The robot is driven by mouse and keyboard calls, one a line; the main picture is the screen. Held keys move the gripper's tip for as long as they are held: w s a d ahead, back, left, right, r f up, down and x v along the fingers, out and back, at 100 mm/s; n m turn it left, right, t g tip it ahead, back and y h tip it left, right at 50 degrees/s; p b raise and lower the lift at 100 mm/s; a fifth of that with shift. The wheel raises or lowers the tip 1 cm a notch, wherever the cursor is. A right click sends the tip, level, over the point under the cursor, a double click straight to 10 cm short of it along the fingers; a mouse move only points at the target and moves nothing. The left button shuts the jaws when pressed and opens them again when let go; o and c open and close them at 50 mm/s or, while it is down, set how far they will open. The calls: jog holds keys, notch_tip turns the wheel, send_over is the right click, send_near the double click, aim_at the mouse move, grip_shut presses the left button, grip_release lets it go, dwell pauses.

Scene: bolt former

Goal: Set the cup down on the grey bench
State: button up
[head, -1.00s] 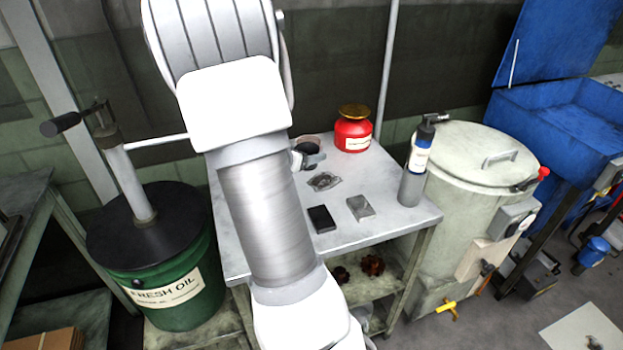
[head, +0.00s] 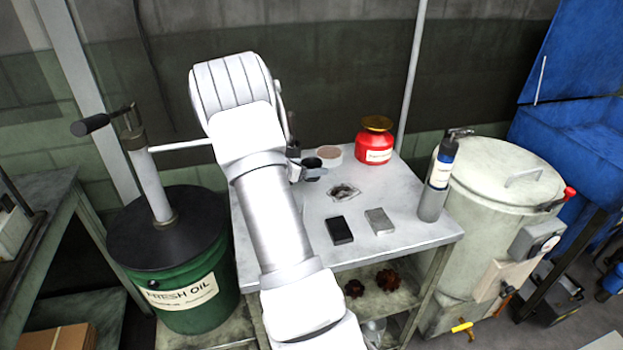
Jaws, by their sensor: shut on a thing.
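The grey bench (head: 400,225) stands in the middle of the head view, with a light flat top. A small dark-mouthed grey cup (head: 312,167) is at its back left part, just right of my arm. My gripper (head: 303,172) is shut on the cup and mostly hidden behind my arm. The cup looks upright. I cannot tell whether its base touches the bench top or is a little above it.
Close behind the cup is a round tan-topped container (head: 329,155). A red jar (head: 374,142), a crumpled rag-like piece (head: 343,192), a black block (head: 339,230), a grey block (head: 379,221) and a spray bottle (head: 438,178) stand on the bench.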

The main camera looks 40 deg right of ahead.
aim_at(311, 179)
jog(key=shift+f+b, duration=0.35)
jog(key=shift+f, duration=1.5)
jog(key=shift+f+b, duration=0.3)
jog(key=o, duration=1.3)
jog(key=shift+r, duration=0.1)
jog(key=shift+r+p, duration=0.3)
jog(key=shift+p, duration=0.1)
jog(key=v, duration=0.7)
jog(key=shift+a+p, duration=0.2)
jog(key=shift+p, duration=0.2)
